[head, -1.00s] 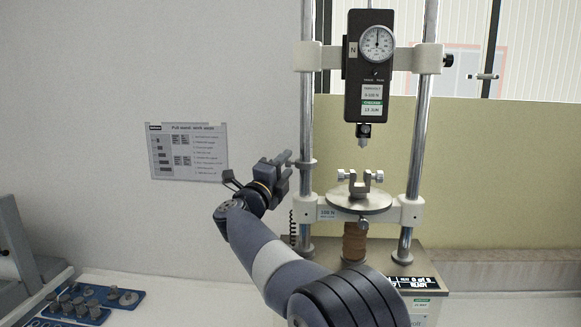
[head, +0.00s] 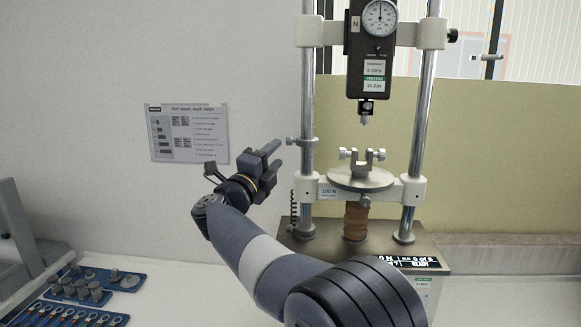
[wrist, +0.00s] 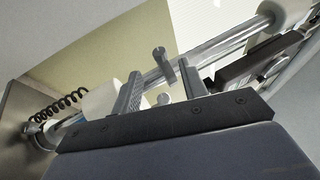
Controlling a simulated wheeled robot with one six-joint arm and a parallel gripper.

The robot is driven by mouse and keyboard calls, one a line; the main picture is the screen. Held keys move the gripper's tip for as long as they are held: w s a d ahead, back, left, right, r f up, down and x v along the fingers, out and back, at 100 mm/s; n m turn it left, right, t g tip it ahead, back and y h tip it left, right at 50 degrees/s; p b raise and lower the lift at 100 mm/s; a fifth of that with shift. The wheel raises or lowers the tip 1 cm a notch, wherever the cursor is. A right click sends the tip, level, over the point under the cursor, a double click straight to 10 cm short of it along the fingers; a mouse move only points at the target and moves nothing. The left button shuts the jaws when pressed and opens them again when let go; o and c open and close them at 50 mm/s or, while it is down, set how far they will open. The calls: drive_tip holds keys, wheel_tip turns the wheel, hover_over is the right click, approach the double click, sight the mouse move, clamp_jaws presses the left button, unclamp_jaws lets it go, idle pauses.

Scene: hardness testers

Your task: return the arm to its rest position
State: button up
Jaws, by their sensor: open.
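My gripper (head: 268,153) is raised in the middle of the head view, just left of the test stand's left column. Its fingers point up and to the right, and nothing is between them. In the wrist view my gripper (wrist: 158,88) shows two fingers apart and empty, with parts of the stand behind them. My arm bends up from the lower right of the head view to the gripper. The picture does not settle whether the fingers touch the column.
Blue trays (head: 125,283) of small parts lie at lower left. A work-steps sheet (head: 188,133) hangs on the wall. Open wall space lies left of my gripper.

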sight(290, 138)
drive_tip(key=p+x, duration=0.4)
drive_tip(key=x, duration=0.6)
drive_tip(key=shift+r, duration=0.15)
drive_tip(key=shift+s+m+t+h+b, duration=0.15)
drive_tip(key=shift+m+t+h+b, duration=0.2)
drive_tip(key=shift+b, duration=0.8)
drive_tip(key=shift+p, duration=0.75)
